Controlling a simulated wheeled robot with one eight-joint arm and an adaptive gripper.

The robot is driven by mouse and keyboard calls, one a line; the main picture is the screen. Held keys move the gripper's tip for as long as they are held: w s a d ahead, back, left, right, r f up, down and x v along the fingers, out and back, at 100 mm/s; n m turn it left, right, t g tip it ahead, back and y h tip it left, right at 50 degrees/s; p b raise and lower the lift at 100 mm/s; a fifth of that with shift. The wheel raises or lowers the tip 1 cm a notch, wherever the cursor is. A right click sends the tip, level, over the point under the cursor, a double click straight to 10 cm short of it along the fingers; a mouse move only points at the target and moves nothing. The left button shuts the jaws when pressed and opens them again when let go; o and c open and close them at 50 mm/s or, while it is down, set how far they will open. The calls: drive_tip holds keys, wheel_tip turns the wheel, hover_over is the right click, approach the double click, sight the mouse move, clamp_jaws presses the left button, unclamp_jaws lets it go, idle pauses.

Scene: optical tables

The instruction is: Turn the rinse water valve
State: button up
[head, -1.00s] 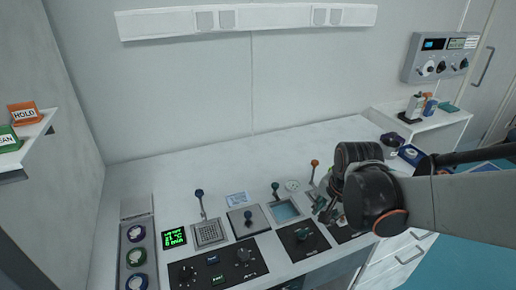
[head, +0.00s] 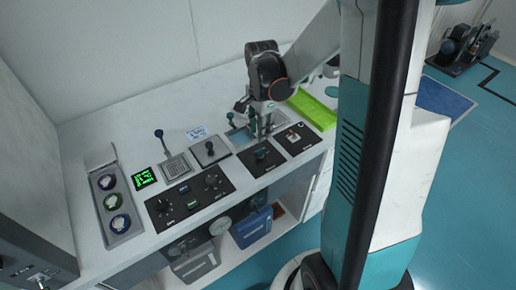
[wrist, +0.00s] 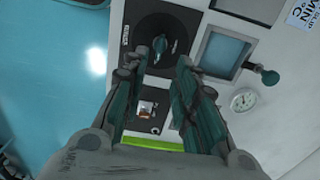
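The likely rinse water valve is a dark green knob (wrist: 160,48) on a square black panel (wrist: 148,22) in the wrist view; the panel's label is too blurred to read surely. In the head view that knob (head: 261,154) sits on the counter's front strip, right of the wider control panel. My gripper (wrist: 161,62) points down with its two green fingers spread apart and nothing between them. The knob appears near the gap between the fingertips, but contact is not visible. In the head view my gripper (head: 262,128) is above the counter, behind the knob panel.
A small sink basin (wrist: 220,52), a green-balled lever (wrist: 268,77) and a round gauge (wrist: 243,100) are beside the fingers. Another black panel (head: 297,138) with a small switch lies right of the knob. A lime green tray (head: 313,110) is further right.

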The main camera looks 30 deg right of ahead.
sight(261, 150)
wheel_tip(261, 150, down, 10)
drive_tip(key=b, duration=0.2)
drive_tip(key=shift+r+b, duration=0.25)
drive_tip(key=shift+b, duration=0.1)
clamp_jaws()
